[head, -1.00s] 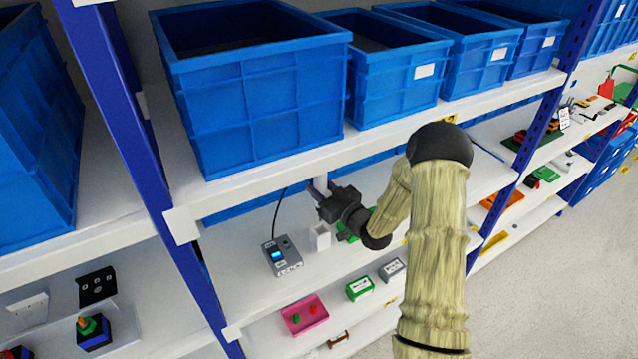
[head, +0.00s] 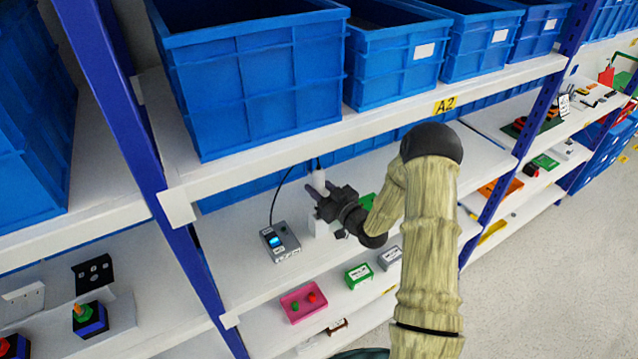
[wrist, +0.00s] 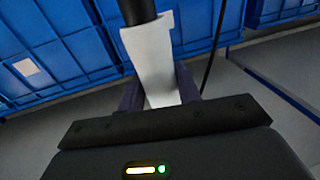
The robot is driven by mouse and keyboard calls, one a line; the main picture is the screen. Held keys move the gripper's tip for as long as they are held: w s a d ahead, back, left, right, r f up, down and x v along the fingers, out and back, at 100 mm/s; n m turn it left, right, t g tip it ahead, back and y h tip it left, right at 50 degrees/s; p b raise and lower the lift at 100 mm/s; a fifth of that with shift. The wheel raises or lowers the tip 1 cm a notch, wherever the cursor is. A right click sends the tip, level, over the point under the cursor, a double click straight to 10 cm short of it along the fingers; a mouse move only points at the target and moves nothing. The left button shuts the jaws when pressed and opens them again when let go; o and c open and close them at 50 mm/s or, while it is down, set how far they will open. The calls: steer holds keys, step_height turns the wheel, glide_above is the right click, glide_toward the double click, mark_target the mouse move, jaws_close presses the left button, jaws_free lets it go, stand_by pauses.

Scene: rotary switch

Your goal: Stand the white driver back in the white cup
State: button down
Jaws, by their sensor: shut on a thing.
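The white driver (head: 318,180) is upright in my gripper (head: 319,194), its upper part showing above the fingers in the head view. In the wrist view, the driver (wrist: 152,62) fills the space between my dark fingers (wrist: 160,88), with a black part at its top end. The white cup (head: 315,227) stands on the middle shelf just below my gripper. The driver's lower end is hidden by the gripper, so I cannot tell whether it is inside the cup.
A grey control box (head: 280,242) with a lit blue screen and black cable stands left of the cup. Blue bins (head: 262,95) sit on the shelf above. A pink tray (head: 303,302) is on the shelf below.

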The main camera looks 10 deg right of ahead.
steer(key=shift+f+b, duration=2.15)
steer(key=shift+f, duration=0.25)
steer(key=shift+f+b, duration=0.35)
steer(key=shift+b, duration=0.75)
steer(key=c, duration=0.9)
jaws_free()
steer(key=shift+s, duration=0.1)
steer(key=shift+f, duration=0.1)
steer(key=b+v, duration=0.6)
steer(key=v, duration=1.1)
steer(key=shift+b, duration=0.4)
